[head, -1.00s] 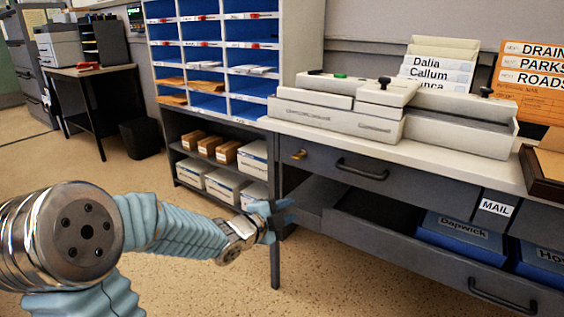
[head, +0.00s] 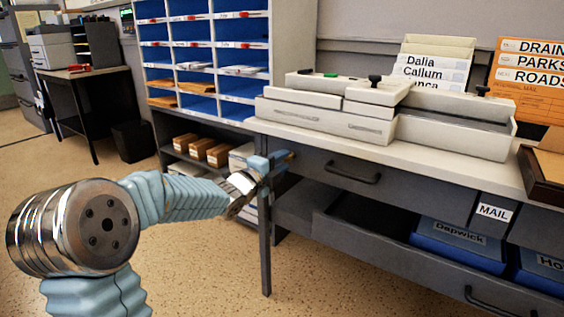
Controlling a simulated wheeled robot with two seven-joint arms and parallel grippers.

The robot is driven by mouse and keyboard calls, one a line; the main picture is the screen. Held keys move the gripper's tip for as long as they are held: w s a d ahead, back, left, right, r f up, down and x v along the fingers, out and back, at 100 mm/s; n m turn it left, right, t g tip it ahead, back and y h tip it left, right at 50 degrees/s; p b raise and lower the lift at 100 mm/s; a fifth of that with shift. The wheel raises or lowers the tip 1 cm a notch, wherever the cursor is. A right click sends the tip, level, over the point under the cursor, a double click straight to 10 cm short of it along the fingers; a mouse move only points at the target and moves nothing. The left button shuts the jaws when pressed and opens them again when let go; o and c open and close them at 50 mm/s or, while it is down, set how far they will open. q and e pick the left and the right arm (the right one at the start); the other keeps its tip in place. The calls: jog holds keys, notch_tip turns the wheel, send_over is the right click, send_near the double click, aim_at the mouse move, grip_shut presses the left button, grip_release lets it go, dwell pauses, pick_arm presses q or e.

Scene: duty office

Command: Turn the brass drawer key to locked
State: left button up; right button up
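The brass drawer key (head: 290,156) sits at the left end of the front of the upper desk drawer (head: 330,182). Only a small part of it shows beside my fingers. My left gripper (head: 279,160) is at the key, with its blue fingertips around or against it. I cannot tell whether the fingers are closed on the key, or which way the key is turned. The upper drawer is flush with the desk front. My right gripper is not in view.
The lower drawer (head: 375,250) stands pulled out below, with blue boxes (head: 460,245) in it. A pigeonhole unit (head: 210,50) is at the left, and a desk leg (head: 265,240) is under my gripper.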

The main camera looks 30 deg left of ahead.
pick_arm(q)
jog(key=shift+w+d, duration=0.1)
jog(key=shift+w, duration=0.35)
jog(key=shift+c, duration=0.5)
grip_shut()
